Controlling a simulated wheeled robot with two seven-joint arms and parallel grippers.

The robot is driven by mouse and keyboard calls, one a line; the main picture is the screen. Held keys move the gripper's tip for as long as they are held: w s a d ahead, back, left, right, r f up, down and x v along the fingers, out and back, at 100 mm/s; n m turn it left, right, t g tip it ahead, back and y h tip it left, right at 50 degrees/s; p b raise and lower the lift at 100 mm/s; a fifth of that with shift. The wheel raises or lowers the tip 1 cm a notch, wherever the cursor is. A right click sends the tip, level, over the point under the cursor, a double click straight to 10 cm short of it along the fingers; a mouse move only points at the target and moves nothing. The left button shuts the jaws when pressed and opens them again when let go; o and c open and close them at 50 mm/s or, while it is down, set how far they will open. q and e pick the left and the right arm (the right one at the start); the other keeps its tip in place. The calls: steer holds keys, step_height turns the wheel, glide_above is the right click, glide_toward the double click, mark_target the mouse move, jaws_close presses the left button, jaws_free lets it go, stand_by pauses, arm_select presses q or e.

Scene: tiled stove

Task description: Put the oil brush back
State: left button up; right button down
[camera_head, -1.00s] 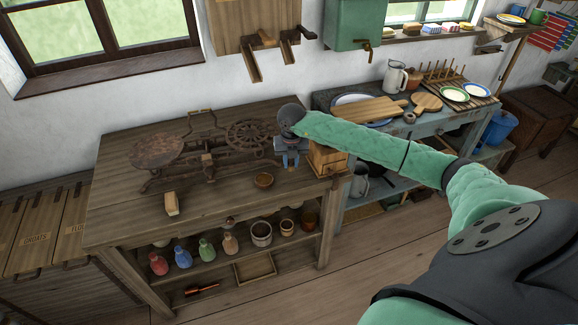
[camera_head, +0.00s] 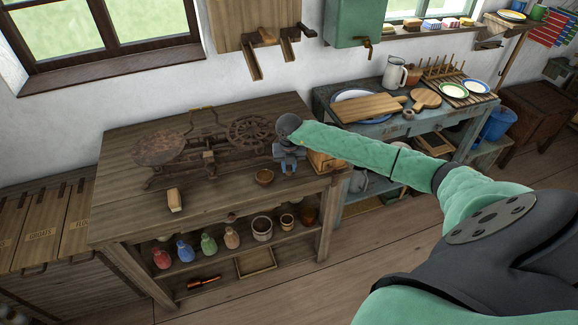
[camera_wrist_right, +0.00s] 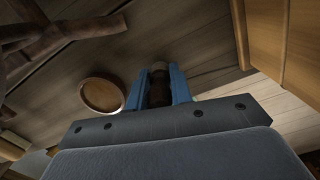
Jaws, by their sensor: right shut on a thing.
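My right gripper (camera_head: 289,163) is over the right part of the wooden workbench (camera_head: 215,200), beside a small brown bowl (camera_head: 264,176). In the right wrist view its blue fingers (camera_wrist_right: 159,90) are shut on a dark brown thing (camera_wrist_right: 158,92), which I take to be the oil brush. Only a short part of it shows between the fingers; its lower end is hidden. The bowl (camera_wrist_right: 102,96) lies just left of the fingers there, apart from them. My left gripper is not in view.
A rusty scale (camera_head: 205,150) stands behind and left of the bowl. A pale block (camera_head: 174,200) lies near the front edge. A wooden box (camera_head: 325,161) is right of my gripper, partly behind my arm. Bottles and pots stand on the shelf below.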

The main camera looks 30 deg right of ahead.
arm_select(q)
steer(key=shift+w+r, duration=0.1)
arm_select(e)
steer(key=shift+f, duration=0.15)
steer(key=c, duration=1.2)
jaws_free()
steer(key=shift+c, duration=0.2)
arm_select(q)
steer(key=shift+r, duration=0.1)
arm_select(e)
steer(key=shift+r, duration=0.2)
steer(key=shift+r, duration=0.35)
step_height(320, 180, up, 4)
steer(key=shift+s+f+b, duration=0.15)
steer(key=shift+f+b, duration=0.05)
steer(key=shift+b, duration=1)
step_height(320, 180, up, 6)
steer(key=b, duration=0.2)
steer(key=shift+s+a+r+b, duration=0.15)
steer(key=shift+r+b, duration=0.1)
steer(key=shift+b, duration=0.1)
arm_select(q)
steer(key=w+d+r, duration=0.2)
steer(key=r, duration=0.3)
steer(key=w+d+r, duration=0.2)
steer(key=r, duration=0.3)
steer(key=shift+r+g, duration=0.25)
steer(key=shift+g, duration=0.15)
arm_select(e)
steer(key=shift+r, duration=0.55)
